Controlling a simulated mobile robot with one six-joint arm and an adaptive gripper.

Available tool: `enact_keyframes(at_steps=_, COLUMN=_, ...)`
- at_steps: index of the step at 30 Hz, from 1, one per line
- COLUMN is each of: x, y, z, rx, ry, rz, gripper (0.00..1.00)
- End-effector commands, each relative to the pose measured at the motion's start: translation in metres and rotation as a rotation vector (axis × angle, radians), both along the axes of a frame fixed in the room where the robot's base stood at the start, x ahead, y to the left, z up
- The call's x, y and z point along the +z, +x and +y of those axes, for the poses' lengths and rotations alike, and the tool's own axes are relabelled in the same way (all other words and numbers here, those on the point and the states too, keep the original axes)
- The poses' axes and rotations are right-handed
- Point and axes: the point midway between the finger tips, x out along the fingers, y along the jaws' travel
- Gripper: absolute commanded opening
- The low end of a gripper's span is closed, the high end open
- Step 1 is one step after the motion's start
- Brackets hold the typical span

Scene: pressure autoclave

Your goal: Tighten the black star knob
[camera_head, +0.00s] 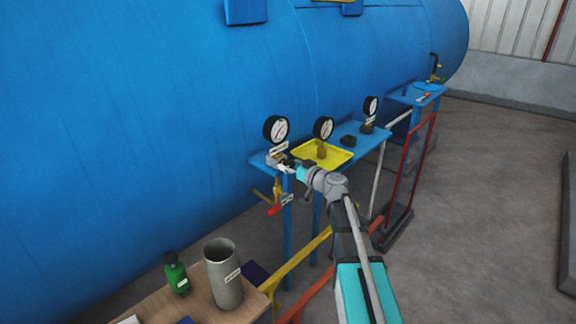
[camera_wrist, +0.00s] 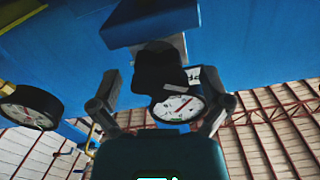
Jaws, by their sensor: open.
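A black lobed shape, which looks like the star knob (camera_wrist: 160,68), shows in the wrist view in front of a blue bracket and partly over a round white gauge (camera_wrist: 180,107). My gripper (camera_wrist: 161,80) is open, with one finger on each side of the knob; I cannot tell whether either touches it. In the head view my gripper (camera_head: 284,167) is just below the left gauge (camera_head: 276,129), at the near end of the blue shelf. The knob is not clear there, hidden by or blending with the gripper.
The blue shelf (camera_head: 374,141) also bears a yellow tray (camera_head: 335,157), a middle gauge (camera_head: 323,128), a right gauge (camera_head: 371,106) and a small black object (camera_head: 348,141). A red-handled valve (camera_head: 275,209) hangs below. A big blue tank (camera_head: 150,110) stands behind.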

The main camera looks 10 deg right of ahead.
Motion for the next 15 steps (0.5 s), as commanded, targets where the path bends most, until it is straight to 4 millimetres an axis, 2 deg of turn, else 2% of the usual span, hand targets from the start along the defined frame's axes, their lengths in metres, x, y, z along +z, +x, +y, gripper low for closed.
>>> enact_keyframes(at_steps=9, x=0.0, y=0.0009, z=0.0006, rx=0.0, ry=0.0, rz=0.0, gripper=0.98)
enact_keyframes(at_steps=15, x=0.0, y=0.0007, z=0.0005, rx=0.0, ry=0.0, rz=0.0, gripper=0.61)
